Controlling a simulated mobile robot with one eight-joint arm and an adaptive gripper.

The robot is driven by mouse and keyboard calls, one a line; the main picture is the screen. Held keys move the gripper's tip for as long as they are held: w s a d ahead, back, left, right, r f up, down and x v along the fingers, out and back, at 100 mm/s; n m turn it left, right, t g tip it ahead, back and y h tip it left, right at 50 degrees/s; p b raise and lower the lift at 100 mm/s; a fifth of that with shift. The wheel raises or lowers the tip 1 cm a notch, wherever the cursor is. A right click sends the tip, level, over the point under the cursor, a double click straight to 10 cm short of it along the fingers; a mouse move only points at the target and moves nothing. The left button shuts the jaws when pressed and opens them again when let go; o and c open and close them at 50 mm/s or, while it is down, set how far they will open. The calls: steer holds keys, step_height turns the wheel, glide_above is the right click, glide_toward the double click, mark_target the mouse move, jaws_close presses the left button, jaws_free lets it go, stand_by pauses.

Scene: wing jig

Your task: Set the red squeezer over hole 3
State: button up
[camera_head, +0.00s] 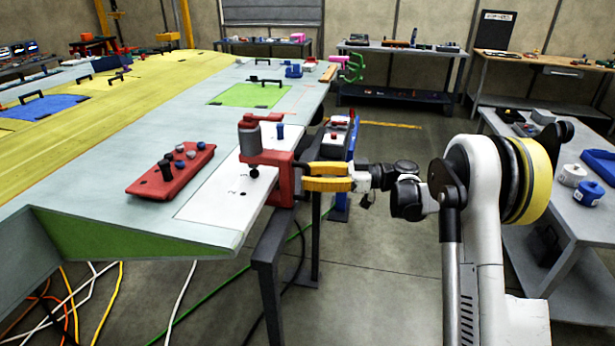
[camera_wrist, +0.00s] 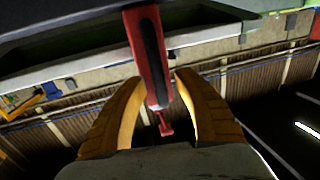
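The red squeezer (camera_head: 268,159) is a C-shaped tool with a grey cylinder on top. It stands at the right edge of the wing, its upper part over the white strip (camera_head: 215,203) and its red body beside the edge. My gripper (camera_head: 306,177) has yellow fingers and reaches in from the right, closed around the squeezer's handle side. In the wrist view the squeezer's red body (camera_wrist: 149,52) lies between the fingertips (camera_wrist: 158,80). Small dark marks show on the strip near the squeezer's dark tip; which is hole 3 cannot be read.
A red block with several knobs (camera_head: 172,172) lies on the wing left of the strip. A blue peg (camera_head: 280,131) stands behind the squeezer. A tray with red and grey items (camera_head: 338,137) is beyond my gripper. A dark stand leg (camera_head: 268,290) is below the edge.

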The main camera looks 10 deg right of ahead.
steer(key=s+d, duration=0.2)
steer(key=d, duration=1)
steer(key=shift+a, duration=0.1)
steer(key=s+a+r+m+t+h, duration=0.1)
steer(key=s+a+r+m+h, duration=0.2)
steer(key=s+a+m+h, duration=0.8)
steer(key=s+d+f+m+t+h, duration=0.1)
steer(key=s+d+f+h, duration=0.1)
steer(key=s, duration=0.4)
steer(key=s+d+f+m+t+h, duration=0.1)
steer(key=s+d+m+h, duration=0.1)
steer(key=s+d, duration=0.2)
steer(key=s+d+f+m+t+h, duration=0.1)
steer(key=s+d+f+m+h, duration=0.1)
steer(key=s, duration=0.8)
steer(key=shift+s+d+f+h, duration=0.2)
steer(key=shift+d+f+h, duration=0.1)
steer(key=shift+d+h, duration=0.15)
